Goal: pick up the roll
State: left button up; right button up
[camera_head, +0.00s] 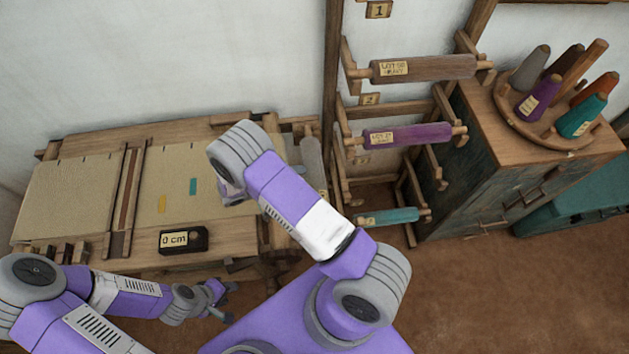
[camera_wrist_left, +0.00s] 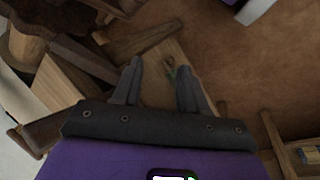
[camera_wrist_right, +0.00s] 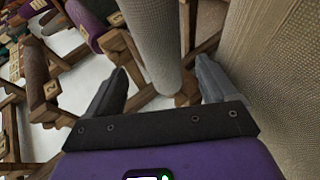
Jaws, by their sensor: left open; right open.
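Several rolls are in view. On the rack in the head view are a brown-grey roll (camera_head: 430,68) on top, a purple roll (camera_head: 415,135) below it and a teal roll (camera_head: 390,216) lowest. A pale grey roll (camera_head: 312,158) sits at the loom's right end, partly behind my right arm. In the right wrist view a pale roll (camera_wrist_right: 152,40) stands beyond and between the fingers of my open right gripper (camera_wrist_right: 160,78); I cannot tell if they touch. My left gripper (camera_head: 222,300) is open and empty by the loom's front edge; it also shows in the left wrist view (camera_wrist_left: 160,68).
The loom (camera_head: 205,240) carries beige cloth (camera_head: 75,195) and a "0 cm" counter (camera_head: 183,239). A wooden cabinet (camera_head: 480,170) at right bears a round stand (camera_head: 545,135) with coloured cones. Brown floor lies clear at the lower right.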

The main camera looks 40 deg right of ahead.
aim_at(306, 175)
jog(key=x, duration=0.7)
jog(key=shift+s+d+f, duration=0.2)
jog(key=shift+s+d, duration=0.05)
jog(key=shift+s, duration=0.05)
jog(key=shift+c, duration=0.3)
jog(key=shift+r, duration=0.1)
jog(key=c, duration=1.3)
